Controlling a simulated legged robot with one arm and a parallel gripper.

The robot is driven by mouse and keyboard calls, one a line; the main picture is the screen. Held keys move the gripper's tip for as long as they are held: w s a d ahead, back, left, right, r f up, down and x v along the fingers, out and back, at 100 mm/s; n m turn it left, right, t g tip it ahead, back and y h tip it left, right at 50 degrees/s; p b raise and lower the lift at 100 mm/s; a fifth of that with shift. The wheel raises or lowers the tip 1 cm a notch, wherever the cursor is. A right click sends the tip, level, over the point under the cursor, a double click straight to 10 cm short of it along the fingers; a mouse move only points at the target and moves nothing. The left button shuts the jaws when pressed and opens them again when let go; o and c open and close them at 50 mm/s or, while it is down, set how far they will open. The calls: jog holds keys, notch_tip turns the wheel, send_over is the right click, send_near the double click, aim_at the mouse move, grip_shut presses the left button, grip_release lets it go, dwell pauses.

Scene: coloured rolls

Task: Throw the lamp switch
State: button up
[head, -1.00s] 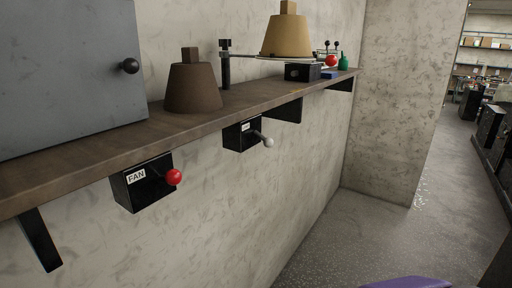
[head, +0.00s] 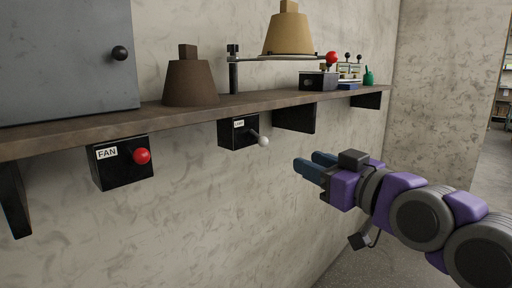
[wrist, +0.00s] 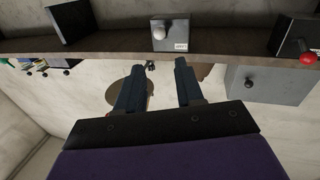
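The switch with the white knob is a black box (head: 236,134) under the shelf, with a small label too small to read clearly. Its lever ends in a white ball knob (head: 263,141) and points out to the right. In the wrist view, which is upside down, the box (wrist: 174,42) and its white knob (wrist: 159,33) lie beyond the fingertips. My gripper (head: 308,160) is open and empty, to the right of the knob and slightly lower, apart from it. Its two dark blue fingers are spread in the wrist view (wrist: 158,68).
A second box labelled FAN (head: 122,168) with a red knob (head: 142,156) hangs to the left. The wooden shelf (head: 200,116) carries a grey cabinet (head: 65,60), a brown weight (head: 190,82) and a scale with a tan weight (head: 289,35). Shelf brackets (head: 295,119) stick down nearby.

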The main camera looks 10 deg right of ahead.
jog(key=p, duration=1)
send_near(266, 144)
jog(key=d+x, duration=0.1)
jog(key=x, duration=0.4)
jog(key=p+x, duration=0.1)
jog(key=x, duration=0.1)
jog(key=a+p+x, duration=0.1)
jog(key=x, duration=0.2)
jog(key=shift+a, duration=0.1)
jog(key=shift+p+x, duration=0.3)
jog(key=shift+x, duration=0.45)
jog(key=shift+r, duration=0.1)
jog(key=shift+d, duration=0.25)
jog(key=shift+c, duration=0.2)
jog(key=shift+a, duration=0.15)
grip_shut()
